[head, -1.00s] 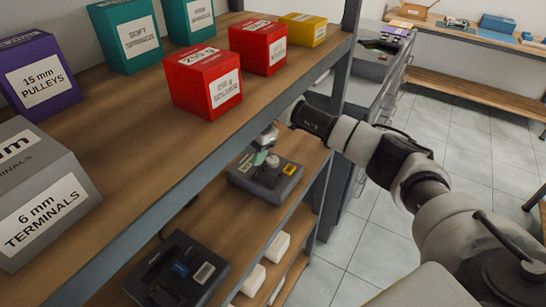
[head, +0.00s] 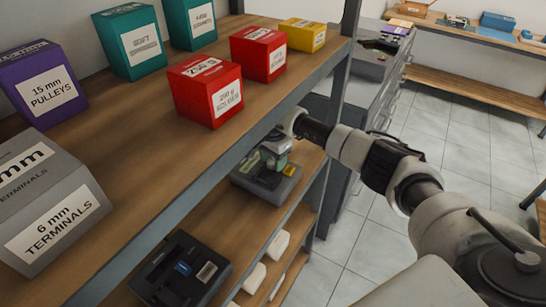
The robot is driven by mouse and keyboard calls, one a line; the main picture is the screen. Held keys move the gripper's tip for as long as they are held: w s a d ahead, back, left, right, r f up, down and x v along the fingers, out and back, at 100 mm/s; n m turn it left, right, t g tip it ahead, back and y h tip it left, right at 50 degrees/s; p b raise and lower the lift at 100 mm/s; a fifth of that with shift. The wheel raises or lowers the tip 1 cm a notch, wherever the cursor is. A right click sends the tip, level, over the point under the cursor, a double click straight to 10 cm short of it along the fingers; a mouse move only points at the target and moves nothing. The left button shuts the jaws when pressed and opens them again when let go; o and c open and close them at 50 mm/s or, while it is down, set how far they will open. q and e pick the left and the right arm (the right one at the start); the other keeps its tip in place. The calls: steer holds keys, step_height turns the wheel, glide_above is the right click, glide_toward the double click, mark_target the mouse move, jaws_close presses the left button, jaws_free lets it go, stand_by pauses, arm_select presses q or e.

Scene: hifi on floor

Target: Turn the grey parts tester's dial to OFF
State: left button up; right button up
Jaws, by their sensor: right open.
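The grey parts tester (head: 262,185) sits on the middle shelf, under the upper shelf's edge. A yellow patch (head: 290,170) shows on its top right. My right gripper (head: 274,162) points down over the tester's top, where the dial is. It is open, and its fingers hide most of the dial. I cannot tell whether the fingers touch the dial or stand around it. The dial's marks are too small to read. My left gripper is not in view.
The upper shelf (head: 160,135) carries several labelled boxes, with a red box (head: 206,92) near its front edge. A dark device (head: 180,271) sits left of the tester. Tiled floor is free at right.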

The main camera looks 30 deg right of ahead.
steer(key=shift+c, duration=0.4)
steer(key=c, duration=0.6)
steer(key=shift+o, duration=0.2)
steer(key=shift+f+b, duration=0.1)
steer(key=shift+b, duration=0.4)
steer(key=n+b, duration=0.5)
steer(key=b, duration=0.2)
steer(key=shift+f+n, duration=0.1)
steer(key=shift+n, duration=0.2)
steer(key=shift+n+b, duration=1)
steer(key=shift+n, duration=0.2)
steer(key=shift+r+n+b, duration=0.2)
steer(key=shift+n+b, duration=0.45)
steer(key=shift+n, duration=0.45)
steer(key=shift+r, duration=0.1)
